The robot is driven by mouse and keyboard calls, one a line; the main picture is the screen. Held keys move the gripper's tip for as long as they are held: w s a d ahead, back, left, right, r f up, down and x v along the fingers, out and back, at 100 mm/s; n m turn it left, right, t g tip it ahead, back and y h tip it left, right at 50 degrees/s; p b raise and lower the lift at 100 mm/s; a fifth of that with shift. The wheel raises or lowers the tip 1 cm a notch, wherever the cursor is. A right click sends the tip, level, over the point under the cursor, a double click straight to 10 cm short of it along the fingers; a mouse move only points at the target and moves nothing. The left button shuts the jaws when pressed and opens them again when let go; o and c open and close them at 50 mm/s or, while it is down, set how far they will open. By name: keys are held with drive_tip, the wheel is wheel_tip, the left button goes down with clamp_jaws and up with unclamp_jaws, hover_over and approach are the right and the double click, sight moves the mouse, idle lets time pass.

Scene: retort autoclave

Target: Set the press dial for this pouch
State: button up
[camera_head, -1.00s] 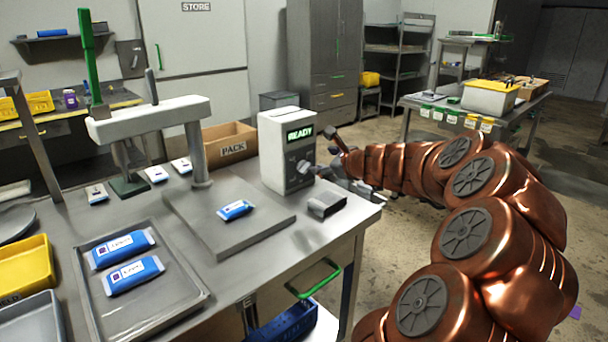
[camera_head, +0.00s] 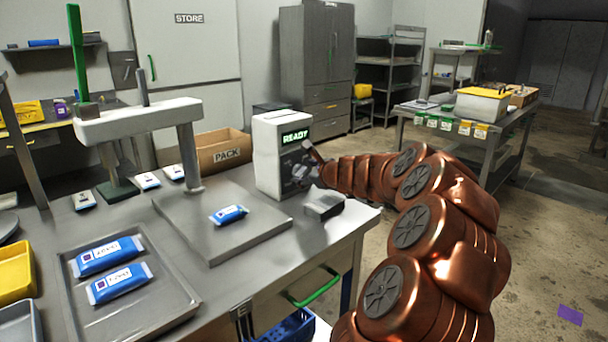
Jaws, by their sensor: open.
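The white press control box (camera_head: 268,158) stands at the back right of the steel bench, its green display reading READY. The dial is on its front face below the display, mostly hidden by my gripper. My gripper (camera_head: 300,171) is at that face, open; whether it touches the dial I cannot tell. A small blue pouch (camera_head: 229,214) lies on the press's flat grey plate (camera_head: 190,232), under the press arm (camera_head: 138,120). Two larger blue pouches, one (camera_head: 108,255) behind the other (camera_head: 119,283), lie in a grey tray (camera_head: 180,300) at the front left.
A dark grey block (camera_head: 324,206) sits at the bench's right edge, below my arm. A PACK carton (camera_head: 212,152) stands behind the plate. Several small white-labelled items lie at the back. A green handle (camera_head: 312,290) juts from the bench front.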

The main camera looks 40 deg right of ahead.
drive_tip(key=shift+w+f, duration=0.1)
drive_tip(key=shift+w, duration=0.4)
drive_tip(key=c, duration=1.1)
drive_tip(key=n+b, duration=0.1)
drive_tip(key=b, duration=0.2)
drive_tip(key=shift+f+h, duration=0.3)
drive_tip(key=shift+f, duration=0.05)
drive_tip(key=shift+c, duration=0.2)
drive_tip(key=shift+a+n+h+b, duration=0.1)
drive_tip(key=shift+n+h+b, duration=0.25)
drive_tip(key=shift+b, duration=0.5)
drive_tip(key=shift+r+n, duration=0.2)
drive_tip(key=shift+n, duration=0.05)
